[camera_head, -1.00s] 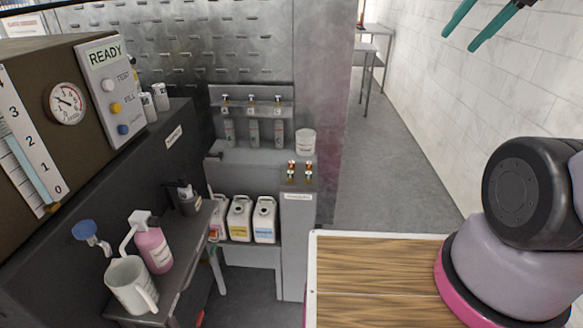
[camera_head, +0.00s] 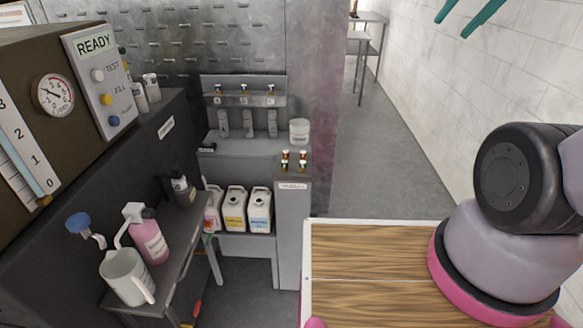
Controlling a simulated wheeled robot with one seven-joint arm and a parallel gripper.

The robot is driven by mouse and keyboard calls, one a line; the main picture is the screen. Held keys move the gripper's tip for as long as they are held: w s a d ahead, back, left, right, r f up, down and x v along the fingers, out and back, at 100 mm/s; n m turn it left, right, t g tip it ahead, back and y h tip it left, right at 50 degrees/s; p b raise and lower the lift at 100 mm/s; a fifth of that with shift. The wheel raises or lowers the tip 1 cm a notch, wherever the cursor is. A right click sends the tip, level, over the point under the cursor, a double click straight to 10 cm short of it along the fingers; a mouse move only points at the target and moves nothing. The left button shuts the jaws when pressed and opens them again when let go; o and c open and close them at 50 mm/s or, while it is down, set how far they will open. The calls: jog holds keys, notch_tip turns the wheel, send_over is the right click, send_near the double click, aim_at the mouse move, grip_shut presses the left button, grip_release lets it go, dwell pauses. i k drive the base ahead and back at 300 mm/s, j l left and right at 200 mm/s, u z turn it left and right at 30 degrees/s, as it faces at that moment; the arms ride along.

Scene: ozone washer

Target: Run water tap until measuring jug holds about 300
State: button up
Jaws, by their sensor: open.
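The measuring jug (camera_head: 124,279), pale and with a handle, stands upright on the dark bench at the lower left. Its inside and any water level are too small to read. The water tap (camera_head: 79,223) has a blue knob and a short metal spout (camera_head: 97,241) just above and behind the jug's rim. I cannot tell whether water runs. My gripper (camera_head: 451,28) shows as two teal fingers at the top right, parted and empty, far from the tap and jug.
A pink pump bottle (camera_head: 150,242) stands close behind the jug. A dark bottle (camera_head: 182,188) is farther back. A machine panel reading READY (camera_head: 96,45) rises at the left. White canisters (camera_head: 235,212) sit on a low shelf. The floor aisle (camera_head: 375,150) at centre right is clear.

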aim_at(78, 222)
jog(key=u, duration=2)
